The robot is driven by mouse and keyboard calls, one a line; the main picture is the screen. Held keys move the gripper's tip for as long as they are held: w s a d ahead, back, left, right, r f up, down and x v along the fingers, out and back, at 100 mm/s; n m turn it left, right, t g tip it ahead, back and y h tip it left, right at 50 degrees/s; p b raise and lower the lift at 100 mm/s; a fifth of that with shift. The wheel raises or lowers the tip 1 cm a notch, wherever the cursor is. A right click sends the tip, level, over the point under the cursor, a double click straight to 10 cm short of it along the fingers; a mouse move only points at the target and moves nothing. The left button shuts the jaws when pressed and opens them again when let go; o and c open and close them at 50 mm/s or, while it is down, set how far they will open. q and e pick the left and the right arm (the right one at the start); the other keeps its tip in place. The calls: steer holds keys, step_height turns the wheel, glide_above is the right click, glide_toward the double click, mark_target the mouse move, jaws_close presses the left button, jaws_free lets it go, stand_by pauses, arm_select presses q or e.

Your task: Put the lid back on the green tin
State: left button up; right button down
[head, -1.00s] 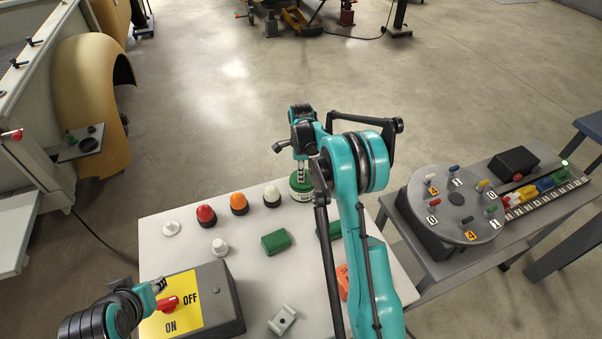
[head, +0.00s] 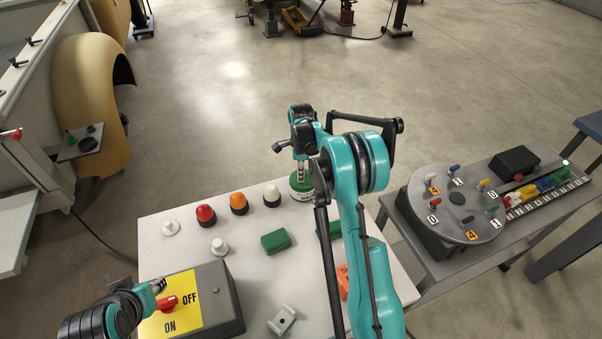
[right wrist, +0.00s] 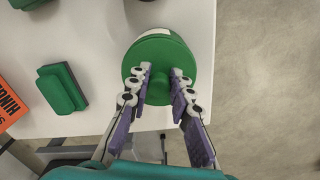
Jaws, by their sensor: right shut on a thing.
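The green tin (head: 303,194) with a pale label band stands at the far right corner of the white table. My right gripper (head: 301,174) points down at it from above. In the right wrist view the round green lid (right wrist: 160,55) shows from above, with the fingers of my right gripper (right wrist: 162,76) shut on its central knob. The lid is over the tin; I cannot tell whether it is fully seated. My left gripper (head: 159,286) is by the red switch handle (head: 167,303) at the left; its fingers are too small to read.
On the white table (head: 250,222) stand red, orange and white domes (head: 239,203), a green block (head: 276,242) and a grey switch box (head: 218,297). Another green block and an orange item lie partly behind my right arm. A round dial (head: 457,200) is on the right bench.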

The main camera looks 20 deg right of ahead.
stand_by(0.4)
steer(key=c, duration=0.8)
jaws_free()
steer(key=shift+r+p, duration=1.95)
steer(key=shift+r, duration=1.5)
arm_select(q)
step_height(320, 180, up, 4)
steer(key=shift+f, duration=0.1)
arm_select(e)
jaws_close()
